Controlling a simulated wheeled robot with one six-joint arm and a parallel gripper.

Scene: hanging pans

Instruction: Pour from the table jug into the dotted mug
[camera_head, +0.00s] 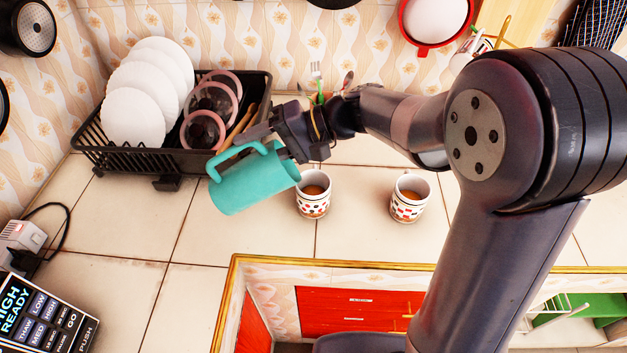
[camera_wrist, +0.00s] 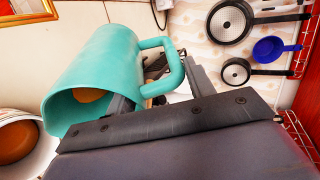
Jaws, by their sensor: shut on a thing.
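The teal jug (camera_head: 252,182) hangs tilted in my gripper (camera_head: 272,142), its open mouth facing right. My gripper is shut on the jug at its handle side; the exact contact is partly hidden. In the wrist view the jug (camera_wrist: 105,65) shows brown liquid inside near its mouth. A patterned mug (camera_head: 313,203) stands upright just right of the jug's mouth and holds brown liquid. It shows partly at the lower left of the wrist view (camera_wrist: 38,160). A second patterned mug (camera_head: 408,208), also with brown liquid, stands farther right. I cannot tell which pattern is the dotted one.
A black dish rack (camera_head: 120,160) with white plates and pan lids stands behind and left of the jug. The counter's front edge (camera_head: 420,266) runs below the mugs. Tiled counter is clear between the mugs and left front. Pans (camera_wrist: 228,20) hang on the wall.

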